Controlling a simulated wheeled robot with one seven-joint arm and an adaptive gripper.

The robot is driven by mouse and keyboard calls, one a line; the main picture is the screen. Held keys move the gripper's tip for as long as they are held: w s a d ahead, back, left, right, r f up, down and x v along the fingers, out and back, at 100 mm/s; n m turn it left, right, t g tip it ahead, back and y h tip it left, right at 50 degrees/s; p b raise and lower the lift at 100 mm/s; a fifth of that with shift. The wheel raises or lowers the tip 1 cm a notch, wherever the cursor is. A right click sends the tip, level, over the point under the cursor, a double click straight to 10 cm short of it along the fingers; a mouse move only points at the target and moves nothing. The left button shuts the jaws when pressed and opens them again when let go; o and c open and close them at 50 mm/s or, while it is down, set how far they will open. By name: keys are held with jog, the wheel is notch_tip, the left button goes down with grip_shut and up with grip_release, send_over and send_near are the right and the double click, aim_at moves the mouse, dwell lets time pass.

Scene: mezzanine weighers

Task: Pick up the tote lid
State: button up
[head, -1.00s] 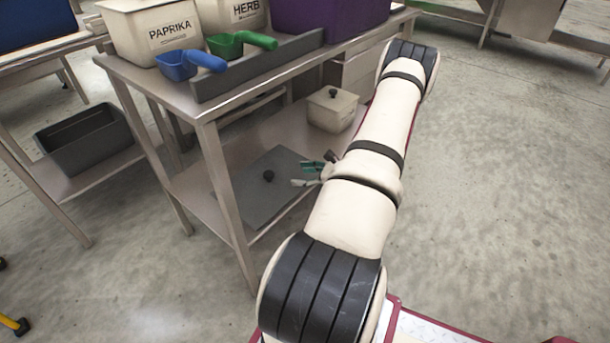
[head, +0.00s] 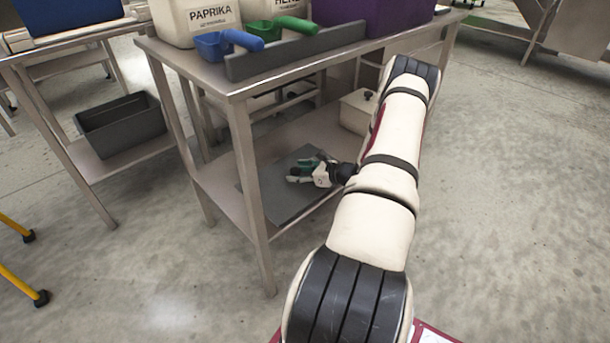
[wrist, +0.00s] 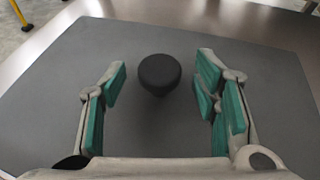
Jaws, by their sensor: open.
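The tote lid (head: 284,205) is a flat dark grey panel lying on the lower shelf of the steel table. In the wrist view the lid (wrist: 270,110) fills most of the picture, and its round black knob (wrist: 160,73) stands between and slightly beyond my fingertips. My gripper (head: 296,174) is over the lid in the head view and hides the knob there. In the wrist view my gripper (wrist: 163,78) is open, with green pads on either side of the knob and gaps on both sides.
A cream box (head: 358,110) with a black knob sits further back on the same shelf. The tabletop (head: 215,78) overhangs the shelf, and a table leg (head: 251,200) stands at the near corner. A grey bin (head: 122,125) is on a neighbouring table's shelf. Floor at right is clear.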

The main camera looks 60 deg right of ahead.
jog(key=shift+c, duration=0.3)
grip_shut()
jog(key=shift+s, duration=0.1)
jog(key=shift+s+d, duration=0.35)
jog(key=shift+s, duration=0.2)
jog(key=shift+s+d, duration=0.35)
jog(key=shift+s, duration=0.2)
jog(key=shift+o, duration=0.2)
grip_release()
jog(key=v, duration=1.2)
